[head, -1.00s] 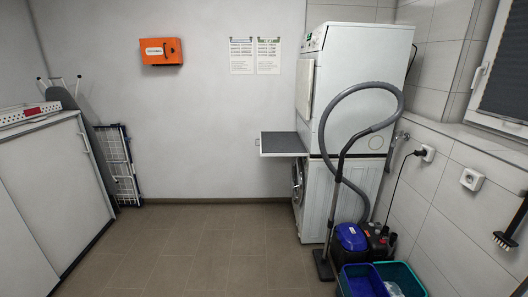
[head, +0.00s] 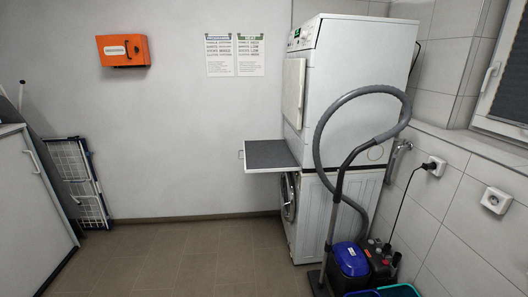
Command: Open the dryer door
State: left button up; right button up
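The dryer (head: 346,80) is the white upper machine of a stack at the right of the head view. Its front faces left and is seen at a steep angle. The dryer door (head: 293,92) is a pale panel on that front and looks shut. A control panel (head: 301,36) sits above the door. A grey-topped pull-out shelf (head: 270,154) sticks out to the left below the dryer. Neither of my grippers is in view.
The washing machine (head: 335,208) stands under the dryer. A vacuum cleaner (head: 350,260) with a tall hose (head: 318,130) stands beside the stack. Blue and green bins (head: 400,291) are at the bottom edge. A white cabinet (head: 28,205) and folded rack (head: 78,180) stand left. The middle floor (head: 190,260) is clear.

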aim_at(294, 70)
jog(key=i+j+z, duration=0.2)
jog(key=i, duration=0.25)
jog(key=i+j+z, duration=0.2)
jog(key=i, duration=0.2)
jog(key=l, duration=0.1)
